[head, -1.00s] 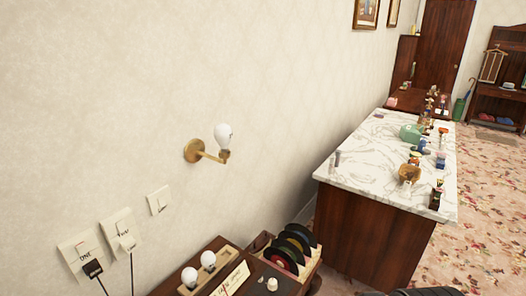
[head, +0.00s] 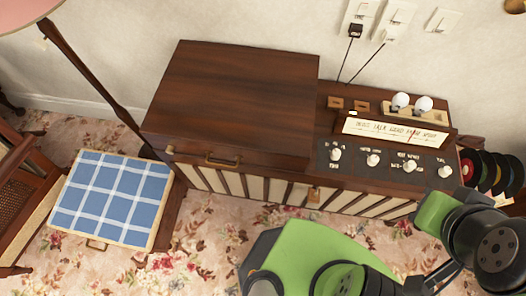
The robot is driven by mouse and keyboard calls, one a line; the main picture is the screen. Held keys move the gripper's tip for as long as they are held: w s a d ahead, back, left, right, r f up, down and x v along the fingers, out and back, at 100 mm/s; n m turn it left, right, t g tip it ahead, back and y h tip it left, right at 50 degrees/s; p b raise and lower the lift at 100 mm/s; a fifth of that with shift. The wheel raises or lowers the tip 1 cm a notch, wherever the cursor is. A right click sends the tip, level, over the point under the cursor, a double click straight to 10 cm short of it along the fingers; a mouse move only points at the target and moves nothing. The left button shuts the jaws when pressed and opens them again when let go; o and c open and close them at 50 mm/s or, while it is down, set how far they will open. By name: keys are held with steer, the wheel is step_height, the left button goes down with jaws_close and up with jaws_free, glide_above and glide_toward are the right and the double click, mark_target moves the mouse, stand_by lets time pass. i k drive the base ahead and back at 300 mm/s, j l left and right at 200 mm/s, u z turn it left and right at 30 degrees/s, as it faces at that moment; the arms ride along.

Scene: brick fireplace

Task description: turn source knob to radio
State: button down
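A dark wood console holds a row of pale knobs on a dark panel: a left knob (head: 336,154), a second knob (head: 373,160), a third knob (head: 410,165) and a right knob (head: 445,171). Their small labels are too blurred to read, so I cannot tell which is the source knob or where it points. A lit tuning dial (head: 393,131) stands behind them. What looks like my gripper (head: 438,277) is low at the right, partly cut off and in front of the console, apart from the knobs. Its opening is unclear.
A closed wooden lid (head: 235,95) covers the console's left part. Two white bulbs (head: 412,102) sit in a holder behind the dial. Records (head: 489,171) stand at the right. A blue checked stool (head: 112,200) and lamp pole (head: 95,85) are at the left.

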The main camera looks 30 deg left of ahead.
mark_target(373, 160)
steer(key=u, duration=1.1)
steer(key=k+z, duration=0.15)
steer(key=z, duration=0.7)
steer(key=i+l+u, duration=0.1)
steer(key=u, duration=0.3)
steer(key=l+u, duration=0.2)
steer(key=u, duration=0.2)
steer(key=l+u, duration=0.2)
steer(key=u, duration=0.2)
steer(key=l+u, duration=0.2)
steer(key=u, duration=0.25)
steer(key=i, duration=0.05)
